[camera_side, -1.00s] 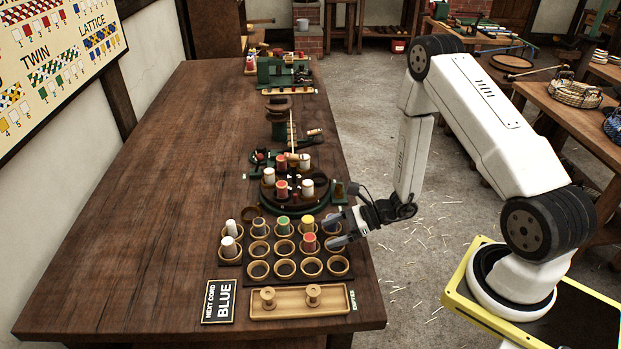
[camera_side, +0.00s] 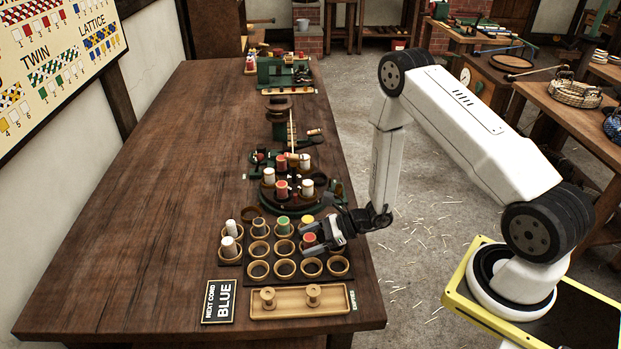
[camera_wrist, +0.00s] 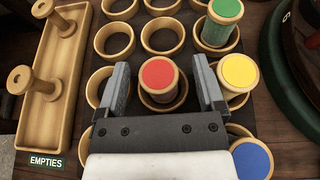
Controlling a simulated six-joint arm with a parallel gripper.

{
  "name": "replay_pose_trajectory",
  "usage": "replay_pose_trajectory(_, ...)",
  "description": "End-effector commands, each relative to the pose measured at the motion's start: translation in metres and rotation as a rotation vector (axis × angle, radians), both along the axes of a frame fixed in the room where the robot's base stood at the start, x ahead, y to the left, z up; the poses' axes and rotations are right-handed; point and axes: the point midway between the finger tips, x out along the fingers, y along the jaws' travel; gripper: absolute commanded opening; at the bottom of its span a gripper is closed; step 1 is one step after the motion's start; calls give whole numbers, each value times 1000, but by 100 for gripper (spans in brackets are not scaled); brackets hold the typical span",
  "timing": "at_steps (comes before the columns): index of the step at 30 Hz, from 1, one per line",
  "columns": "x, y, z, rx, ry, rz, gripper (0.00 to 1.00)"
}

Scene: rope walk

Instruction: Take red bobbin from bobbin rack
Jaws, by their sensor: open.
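The red bobbin (camera_wrist: 159,76) stands in a ring cup of the bobbin rack (camera_side: 271,250). In the wrist view its red top lies between the two fingers of my gripper (camera_wrist: 163,85), which is open with a gap on both sides. In the side view the red bobbin (camera_side: 309,239) is partly covered by my gripper (camera_side: 318,240). The green bobbin (camera_wrist: 224,22) and yellow bobbin (camera_wrist: 238,75) stand in neighbouring cups. The blue bobbin (camera_wrist: 252,160) shows near the bottom right of the wrist view.
The empties tray (camera_side: 281,311) holds two bare spools at the rack's front. A "NEXT CORD BLUE" sign (camera_side: 220,301) lies beside it. White bobbins (camera_side: 229,246) stand at the rack's left. A round green machine (camera_side: 270,203) is behind the rack. The table's left side is clear.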

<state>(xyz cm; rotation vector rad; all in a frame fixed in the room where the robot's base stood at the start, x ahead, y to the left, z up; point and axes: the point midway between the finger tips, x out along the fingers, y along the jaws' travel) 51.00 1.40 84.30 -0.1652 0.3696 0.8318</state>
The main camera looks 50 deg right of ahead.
Motion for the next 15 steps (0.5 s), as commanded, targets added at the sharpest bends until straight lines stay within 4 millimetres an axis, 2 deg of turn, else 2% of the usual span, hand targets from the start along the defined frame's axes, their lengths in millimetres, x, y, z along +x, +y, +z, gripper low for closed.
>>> replay_pose_trajectory(14, 0, 0, 0, 0, 0, 0, 87)
replay_pose_trajectory(15, 0, 0, 0, 0, 0, 0, 84)
